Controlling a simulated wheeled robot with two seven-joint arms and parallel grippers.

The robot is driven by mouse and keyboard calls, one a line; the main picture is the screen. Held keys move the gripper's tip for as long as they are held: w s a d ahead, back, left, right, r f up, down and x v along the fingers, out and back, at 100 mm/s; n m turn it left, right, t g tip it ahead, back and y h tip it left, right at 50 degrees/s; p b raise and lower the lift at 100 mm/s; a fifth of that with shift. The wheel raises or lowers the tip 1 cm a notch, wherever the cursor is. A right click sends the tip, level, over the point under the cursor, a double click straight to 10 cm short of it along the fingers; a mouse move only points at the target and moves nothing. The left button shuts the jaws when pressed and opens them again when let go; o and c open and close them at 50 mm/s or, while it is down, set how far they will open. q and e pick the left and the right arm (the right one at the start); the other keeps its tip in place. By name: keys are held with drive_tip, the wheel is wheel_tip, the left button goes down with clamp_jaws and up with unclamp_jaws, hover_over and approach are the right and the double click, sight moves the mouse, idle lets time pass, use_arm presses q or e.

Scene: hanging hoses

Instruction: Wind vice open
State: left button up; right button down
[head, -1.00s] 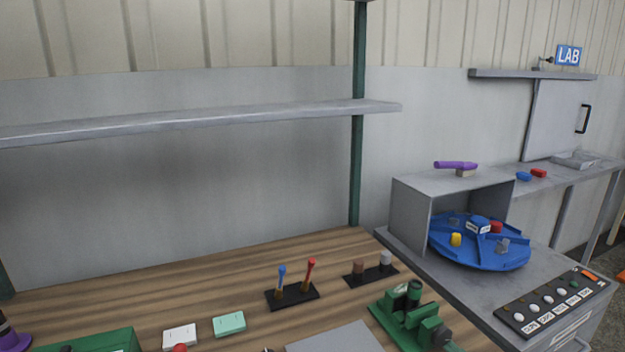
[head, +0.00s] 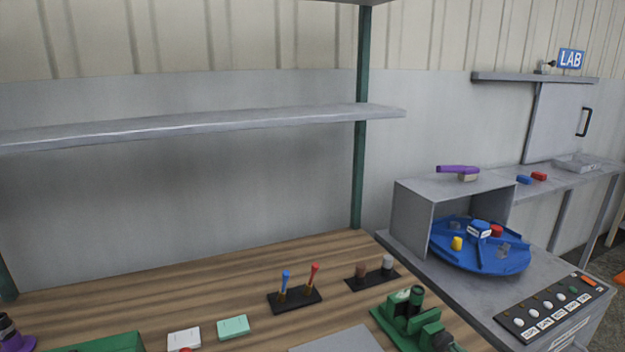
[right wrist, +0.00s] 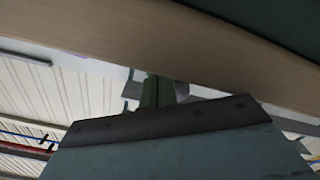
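The green vice (head: 408,318) stands at the right front of the wooden bench in the head view. Its front end is cut by the lower picture edge, with a dark round part (head: 443,342) low at its right. I cannot make out the gap between its jaws or its handle. In the right wrist view a broad grey-green body with a dark band fills the lower part, probably part of my right gripper. A dark green upright piece shows beyond it; I cannot tell what it is. No fingers show clearly. My left gripper is in neither view.
On the bench (head: 215,275) are a black stand with blue and red tools (head: 294,298), a black block with two pegs (head: 372,273), two small boxes (head: 233,327) and a grey plate (head: 340,340). A blue turntable (head: 480,262) stands right. A shelf (head: 200,125) hangs above.

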drive_tip(key=shift+w+a+r+y, duration=0.15)
drive_tip(key=shift+r+y, duration=0.15)
drive_tip(key=shift+r, duration=0.25)
drive_tip(key=shift+d+f, duration=0.2)
drive_tip(key=shift+f, duration=0.05)
drive_tip(key=p+v, duration=0.1)
drive_tip(key=v, duration=0.4)
drive_tip(key=shift+p, duration=0.35)
drive_tip(key=shift+s+d+f, duration=0.15)
drive_tip(key=shift+s+d, duration=0.15)
drive_tip(key=shift+s, duration=0.25)
